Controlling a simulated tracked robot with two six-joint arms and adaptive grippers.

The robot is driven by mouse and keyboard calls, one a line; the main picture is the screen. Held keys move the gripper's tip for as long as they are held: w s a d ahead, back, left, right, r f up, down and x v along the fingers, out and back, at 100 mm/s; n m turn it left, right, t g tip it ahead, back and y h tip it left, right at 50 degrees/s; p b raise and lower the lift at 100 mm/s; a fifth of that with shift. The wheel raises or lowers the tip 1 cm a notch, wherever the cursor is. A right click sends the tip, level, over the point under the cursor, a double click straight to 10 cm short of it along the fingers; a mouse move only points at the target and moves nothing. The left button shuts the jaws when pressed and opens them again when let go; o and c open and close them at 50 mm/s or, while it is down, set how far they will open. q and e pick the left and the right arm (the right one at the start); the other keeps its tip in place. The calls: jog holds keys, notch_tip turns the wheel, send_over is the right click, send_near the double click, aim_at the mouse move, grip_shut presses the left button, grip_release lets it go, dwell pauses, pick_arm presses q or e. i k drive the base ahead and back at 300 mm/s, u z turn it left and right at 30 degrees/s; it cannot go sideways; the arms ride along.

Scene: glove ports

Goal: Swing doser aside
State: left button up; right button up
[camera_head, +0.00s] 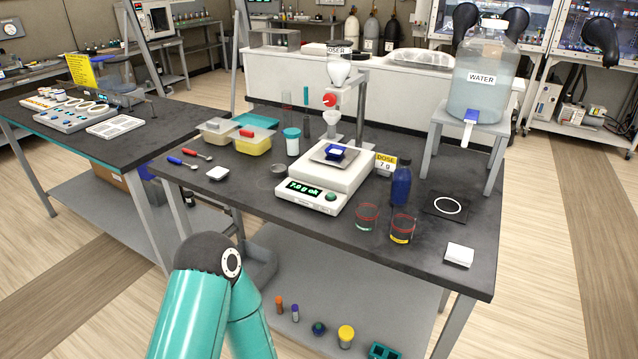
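The doser (338,70) is a clear and white hopper, labelled "DOSER", on a grey post (361,98) behind the scale. A red valve knob (329,100) and a white spout (332,118) are below the hopper. The spout appears over or just behind the scale pan; I cannot tell exactly. The white scale (346,187) reads "7.0 g ok", and a small blue container (336,153) sits on its pan. A teal arm link of mine fills the bottom left foreground. Neither gripper is in view.
Behind the scale stand tall thin tubes and a white jar with a blue lid (292,141). A blue bottle (401,186) and glass beakers (367,215) stand right of the scale. A water tank (483,85) sits on a stand. The table's front left is fairly clear.

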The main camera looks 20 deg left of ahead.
aim_at(338, 70)
jog(key=z, duration=0.75)
jog(key=k, duration=1.05)
jog(key=u, duration=1.05)
jog(key=i, duration=1)
jog(key=u, duration=0.05)
